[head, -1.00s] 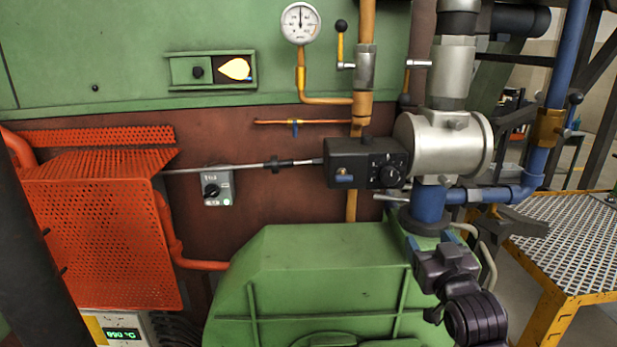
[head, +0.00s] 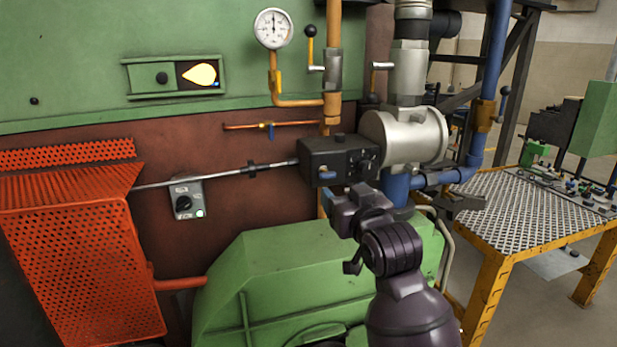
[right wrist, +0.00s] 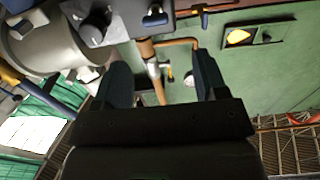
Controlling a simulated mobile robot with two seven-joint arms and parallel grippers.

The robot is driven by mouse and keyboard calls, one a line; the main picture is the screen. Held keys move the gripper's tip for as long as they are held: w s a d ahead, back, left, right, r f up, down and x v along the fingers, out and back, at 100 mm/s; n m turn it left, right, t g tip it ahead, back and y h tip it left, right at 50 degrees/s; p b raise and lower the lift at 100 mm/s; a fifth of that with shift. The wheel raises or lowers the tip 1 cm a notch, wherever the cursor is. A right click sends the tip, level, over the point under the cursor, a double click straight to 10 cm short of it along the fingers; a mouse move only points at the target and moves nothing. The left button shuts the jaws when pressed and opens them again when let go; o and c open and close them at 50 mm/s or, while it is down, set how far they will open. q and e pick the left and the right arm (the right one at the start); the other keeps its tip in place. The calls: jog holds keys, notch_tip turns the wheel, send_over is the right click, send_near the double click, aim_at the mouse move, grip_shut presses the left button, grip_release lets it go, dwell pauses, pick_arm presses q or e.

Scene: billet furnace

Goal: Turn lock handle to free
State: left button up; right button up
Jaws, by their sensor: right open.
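A black actuator box (head: 323,158) sits left of the grey valve body (head: 405,137). It carries a small blue handle (head: 328,175) on its front and a dark round knob (head: 366,160) at its right; I take the blue handle as the lock handle, but its lettering is unreadable. My right gripper (head: 345,205) is just below and in front of the box, apparently apart from it. In the right wrist view, its two fingers (right wrist: 162,80) are spread with nothing between them. The blue handle (right wrist: 155,18) shows beyond them at the top. My left gripper is out of view.
A thin rod (head: 215,177) runs from the box to the orange perforated guard (head: 85,265). A green housing (head: 285,265) lies below. Orange pipe (head: 333,60) and blue pipe (head: 445,179) flank the box. A yellow-framed bench (head: 510,215) stands at right.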

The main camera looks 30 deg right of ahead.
aim_at(329, 177)
jog(key=x, duration=0.5)
jog(key=p+x, duration=0.1)
jog(key=x, duration=0.4)
jog(key=shift+w+d+f, duration=0.2)
jog(key=shift+w+d, duration=0.15)
jog(key=shift+c, duration=0.5)
jog(key=c, duration=0.8)
